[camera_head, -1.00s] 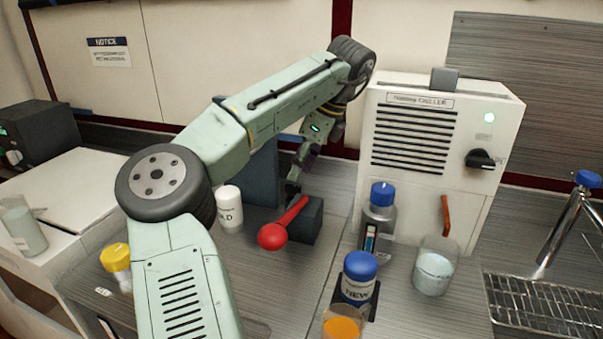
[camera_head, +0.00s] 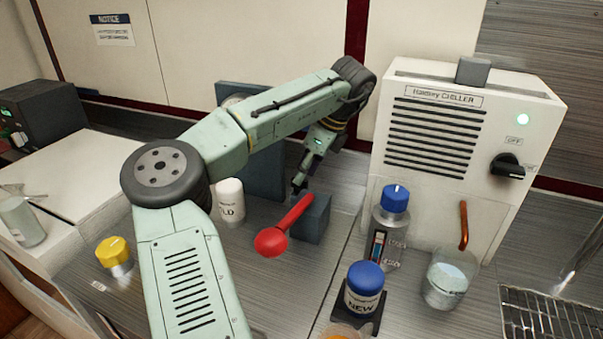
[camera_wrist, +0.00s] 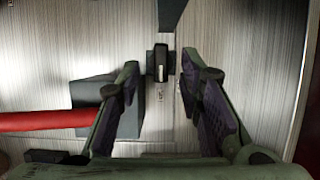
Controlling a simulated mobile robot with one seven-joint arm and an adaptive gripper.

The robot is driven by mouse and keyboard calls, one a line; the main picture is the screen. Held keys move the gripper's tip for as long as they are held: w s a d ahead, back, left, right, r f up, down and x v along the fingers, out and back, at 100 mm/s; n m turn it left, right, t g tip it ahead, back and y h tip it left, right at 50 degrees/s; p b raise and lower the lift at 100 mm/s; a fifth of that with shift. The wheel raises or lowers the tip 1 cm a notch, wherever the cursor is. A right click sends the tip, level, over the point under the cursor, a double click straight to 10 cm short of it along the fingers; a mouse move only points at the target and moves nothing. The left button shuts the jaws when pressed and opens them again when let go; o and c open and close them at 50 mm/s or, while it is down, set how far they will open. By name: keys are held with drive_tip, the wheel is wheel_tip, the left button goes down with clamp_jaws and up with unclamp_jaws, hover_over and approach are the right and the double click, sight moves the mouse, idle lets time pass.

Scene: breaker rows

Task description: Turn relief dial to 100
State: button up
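A small dark knob (camera_wrist: 160,64) with a pale pointer line shows in the wrist view; it looks like the relief dial, but no readable name confirms this. It lies ahead of and between the fingers of my gripper (camera_wrist: 158,66), which are spread apart and hold nothing. I cannot tell whether either fingertip touches it. Small marks beside the knob are too blurred to read. In the head view my gripper (camera_head: 299,184) points down behind the red-handled valve or ladle (camera_head: 272,241), and the knob is hidden. A round gauge (camera_head: 233,99) on a dark upright panel (camera_head: 262,178) is partly covered by my arm.
A dark block (camera_head: 313,220) stands close by my gripper, with the red rod (camera_wrist: 40,121) beside it in the wrist view. A white bottle (camera_head: 230,200), blue-capped bottles (camera_head: 364,275), a beaker (camera_head: 447,284) and the chiller (camera_head: 440,140) with a black knob (camera_head: 508,167) stand around.

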drive_tip(key=shift+x, duration=1.3)
drive_tip(key=shift+c, duration=0.4)
clamp_jaws()
